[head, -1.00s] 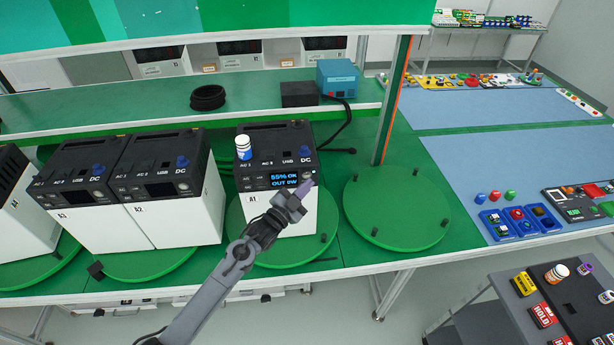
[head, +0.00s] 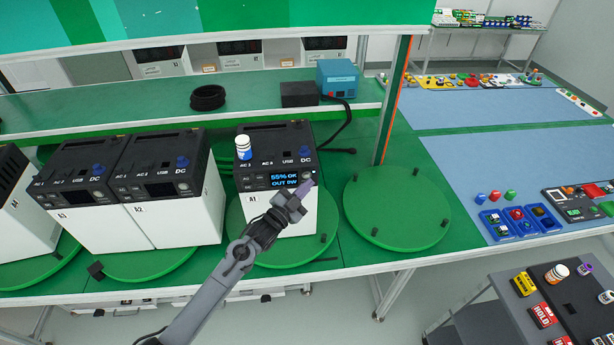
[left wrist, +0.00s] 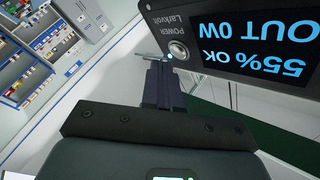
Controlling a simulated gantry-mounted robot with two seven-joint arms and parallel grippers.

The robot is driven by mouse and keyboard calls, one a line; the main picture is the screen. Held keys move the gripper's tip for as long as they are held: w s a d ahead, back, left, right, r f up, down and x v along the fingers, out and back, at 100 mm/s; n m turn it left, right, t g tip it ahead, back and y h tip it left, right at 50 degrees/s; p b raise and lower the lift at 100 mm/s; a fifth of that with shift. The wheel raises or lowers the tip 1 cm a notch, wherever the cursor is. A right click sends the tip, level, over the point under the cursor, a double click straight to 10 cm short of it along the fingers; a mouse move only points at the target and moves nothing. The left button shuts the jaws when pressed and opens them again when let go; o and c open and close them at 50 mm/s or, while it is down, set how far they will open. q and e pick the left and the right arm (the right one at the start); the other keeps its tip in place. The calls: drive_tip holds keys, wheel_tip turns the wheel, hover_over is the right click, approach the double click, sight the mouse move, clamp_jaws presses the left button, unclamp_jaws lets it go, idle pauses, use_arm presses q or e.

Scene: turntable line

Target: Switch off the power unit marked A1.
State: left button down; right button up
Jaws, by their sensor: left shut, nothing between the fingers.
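The power unit marked A1 (head: 280,180) stands on a round green turntable, black on top and white below. Its display (head: 285,180) is lit in blue and reads 55% OK, OUT 0W; it also shows large and upside down in the left wrist view (left wrist: 255,45). A round POWER button (left wrist: 178,50) sits beside the display. My left gripper (head: 309,184) is shut and empty, its fingertips close in front of the unit's right front corner. In the left wrist view the fingertips (left wrist: 166,60) are just by the button; I cannot tell if they touch it. My right gripper is not in view.
An empty green turntable (head: 397,208) lies to the right. A green shelf (head: 150,112) runs behind.

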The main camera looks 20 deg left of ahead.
use_arm(q)
drive_tip(key=shift+w+f, duration=0.1)
drive_tip(key=shift+w, duration=0.05)
drive_tip(key=shift+w+a+b, duration=0.2)
drive_tip(key=shift+w+b, duration=0.05)
drive_tip(key=shift+b, duration=0.1)
idle(0.4)
drive_tip(key=shift+w+a+b, duration=0.15)
drive_tip(key=shift+w+b, duration=0.15)
drive_tip(key=shift+b, duration=0.05)
idle(0.3)
drive_tip(key=shift+s, duration=0.1)
idle(0.3)
drive_tip(key=shift+s+d+p, duration=0.35)
drive_tip(key=shift+s+p, duration=0.2)
drive_tip(key=shift+p, duration=0.1)
